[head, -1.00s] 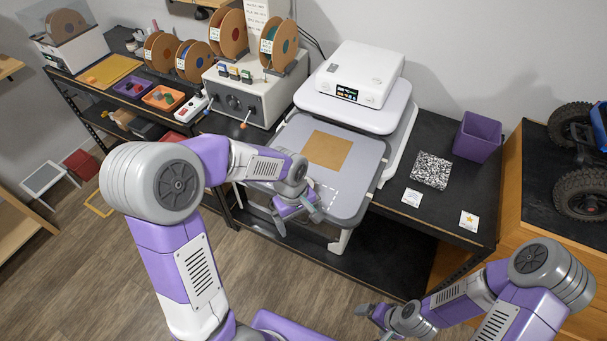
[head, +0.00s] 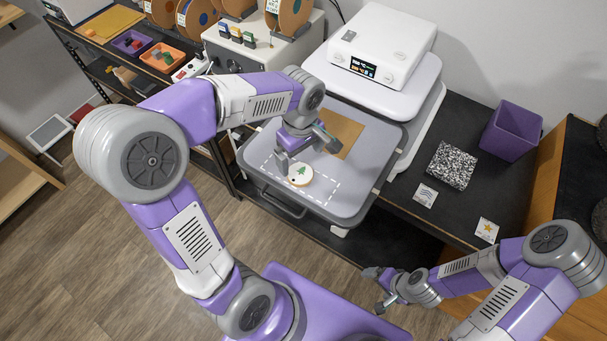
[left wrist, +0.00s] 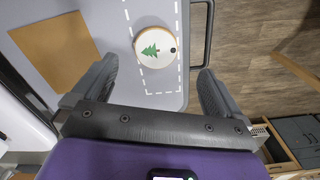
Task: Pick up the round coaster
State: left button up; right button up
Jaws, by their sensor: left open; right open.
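The round coaster (head: 300,174) is white with a green tree and a small dark spot near its rim. It lies flat inside the dashed white outline on the grey tray (head: 345,208) of the press. My left gripper (head: 308,156) is open and empty above the tray, just beyond the coaster. In the left wrist view the coaster (left wrist: 155,47) shows whole, ahead of the gap between the open fingers (left wrist: 157,76). My right gripper (head: 375,290) is open and empty, low in front of the table's front edge.
A brown sheet (head: 347,132) lies on the tray behind my left gripper. The white press (head: 380,45) stands behind. To the right are a speckled square (head: 452,165), a wave card (head: 425,195), a star card (head: 487,230) and a purple bin (head: 510,130).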

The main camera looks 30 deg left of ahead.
aim_at(300, 173)
pick_arm(q)
jog(key=shift+w+f, duration=0.25)
jog(key=shift+f, duration=0.35)
notch_tip(300, 173, down, 2)
jog(key=shift+s+f, duration=0.1)
jog(key=shift+s, duration=0.05)
jog(key=f, duration=0.5)
jog(key=shift+w+a+b, duration=0.3)
jog(key=shift+a+b, duration=0.05)
jog(key=shift+b, duration=0.05)
jog(key=shift+c, duration=0.5)
jog(key=c, duration=0.9)
